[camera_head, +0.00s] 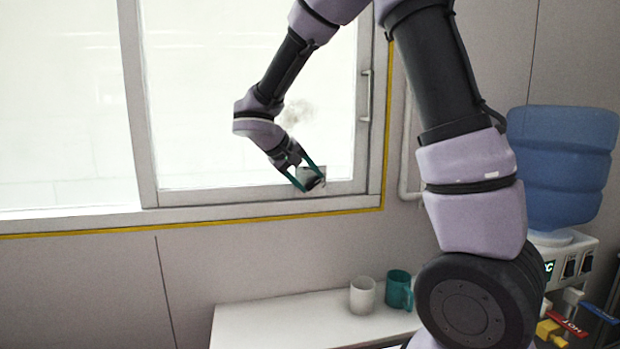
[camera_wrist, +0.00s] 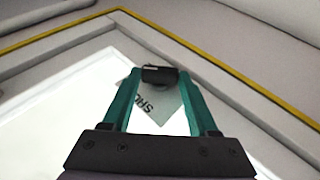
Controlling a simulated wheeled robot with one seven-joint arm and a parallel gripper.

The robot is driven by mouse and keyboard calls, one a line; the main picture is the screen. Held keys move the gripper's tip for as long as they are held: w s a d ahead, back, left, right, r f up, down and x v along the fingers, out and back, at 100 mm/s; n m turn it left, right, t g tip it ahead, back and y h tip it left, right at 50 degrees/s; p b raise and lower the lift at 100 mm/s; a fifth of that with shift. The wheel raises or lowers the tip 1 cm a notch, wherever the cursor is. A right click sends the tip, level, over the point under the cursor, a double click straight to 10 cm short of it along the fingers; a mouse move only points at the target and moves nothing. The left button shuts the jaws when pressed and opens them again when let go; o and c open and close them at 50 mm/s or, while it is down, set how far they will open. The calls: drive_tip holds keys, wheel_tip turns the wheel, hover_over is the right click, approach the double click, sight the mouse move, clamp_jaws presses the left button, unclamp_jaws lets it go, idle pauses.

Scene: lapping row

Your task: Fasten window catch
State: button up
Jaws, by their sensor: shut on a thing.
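The window's sliding pane (camera_head: 230,110) fills the upper left in the head view, with a pale frame around bright glass. My gripper (camera_head: 313,184) reaches to the lower right corner of this pane. In the wrist view, the two teal fingers of my gripper (camera_wrist: 160,76) close on a small dark block, which looks like the window catch (camera_wrist: 160,74), at the frame's edge. The catch's far side is hidden, and I cannot tell whether it is fastened. A grey sticker with partly hidden lettering (camera_wrist: 158,106) is on the glass behind the fingers.
A vertical handle (camera_head: 365,95) is on the pane's right frame. A yellow strip (camera_head: 230,220) borders the window. A white mug (camera_head: 362,296) and a teal mug (camera_head: 399,290) stand on a white surface (camera_head: 270,325) below. A water dispenser with a blue bottle (camera_head: 565,160) is at right.

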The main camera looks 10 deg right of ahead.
drive_tip(key=h, duration=0.1)
drive_tip(key=n+h, duration=0.1)
drive_tip(key=h, duration=0.1)
drive_tip(key=a+f+h, duration=0.1)
drive_tip(key=h, duration=0.1)
drive_tip(key=shift+n+t, duration=0.3)
drive_tip(key=shift+f+n+t+h, duration=0.25)
drive_tip(key=shift+n+t+h, duration=0.05)
drive_tip(key=shift+h, duration=0.7)
drive_tip(key=shift+f+n+t+h, duration=0.2)
drive_tip(key=shift+n+t+h, duration=0.1)
drive_tip(key=shift+h, duration=0.7)
drive_tip(key=o, duration=1.4)
drive_tip(key=shift+d, duration=0.1)
drive_tip(key=v, duration=1.1)
drive_tip(key=shift+f, duration=0.2)
drive_tip(key=shift+d, duration=0.1)
